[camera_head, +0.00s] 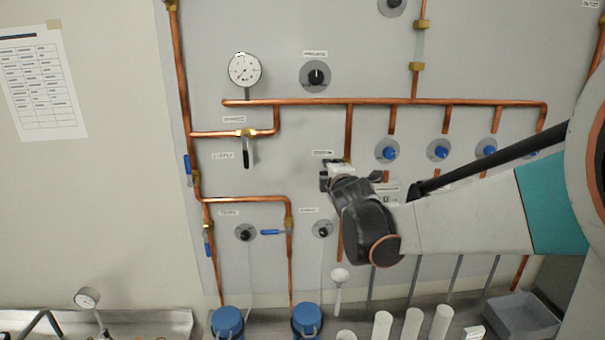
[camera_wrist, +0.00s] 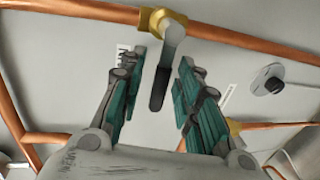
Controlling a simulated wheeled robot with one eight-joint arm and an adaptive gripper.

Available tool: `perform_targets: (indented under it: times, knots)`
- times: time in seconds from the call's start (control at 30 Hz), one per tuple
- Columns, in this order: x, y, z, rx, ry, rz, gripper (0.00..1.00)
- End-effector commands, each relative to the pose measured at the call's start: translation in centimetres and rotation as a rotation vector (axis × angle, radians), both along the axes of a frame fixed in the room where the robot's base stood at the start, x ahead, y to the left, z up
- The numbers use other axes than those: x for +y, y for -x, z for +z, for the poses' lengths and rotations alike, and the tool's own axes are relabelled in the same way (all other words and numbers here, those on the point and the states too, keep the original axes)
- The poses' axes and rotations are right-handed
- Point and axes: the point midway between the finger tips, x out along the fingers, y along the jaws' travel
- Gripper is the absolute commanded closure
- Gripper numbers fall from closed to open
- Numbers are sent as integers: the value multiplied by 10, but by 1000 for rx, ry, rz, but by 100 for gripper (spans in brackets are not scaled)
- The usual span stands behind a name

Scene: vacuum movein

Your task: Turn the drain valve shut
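A brass valve (camera_wrist: 160,22) on a copper pipe shows at the top of the wrist view. Its lever (camera_wrist: 158,88) has a dark grip and stands crosswise to the pipe. My gripper (camera_wrist: 163,62) is open, with one finger on each side of the lever and a visible gap on both sides. In the head view my gripper (camera_head: 334,178) is at a vertical pipe in the middle of the panel, and hides most of that valve. The small label (camera_head: 323,153) above it is too blurred to read, so I cannot confirm this is the drain valve.
Another valve with a dark hanging lever (camera_head: 247,152) is at upper left. Blue-handled valves (camera_head: 272,232) and a round knob (camera_head: 322,230) are lower left of my gripper. Blue knobs (camera_head: 387,153) line the right. White tubes (camera_head: 382,325) and blue-capped containers (camera_head: 227,322) stand below.

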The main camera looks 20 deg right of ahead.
Motion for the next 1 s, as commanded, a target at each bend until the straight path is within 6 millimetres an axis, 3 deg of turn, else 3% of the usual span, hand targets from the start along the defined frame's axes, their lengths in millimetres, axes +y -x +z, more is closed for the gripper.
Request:
perform_targets:
  times: [0.17, 0.6, 1.0]
  knots:
    - [2, 7, 2, 0, 0, 0, 69]
    - [17, 60, 12, 1, 0, 0, 69]
    - [20, 72, 14, 1, 0, -1, 69]
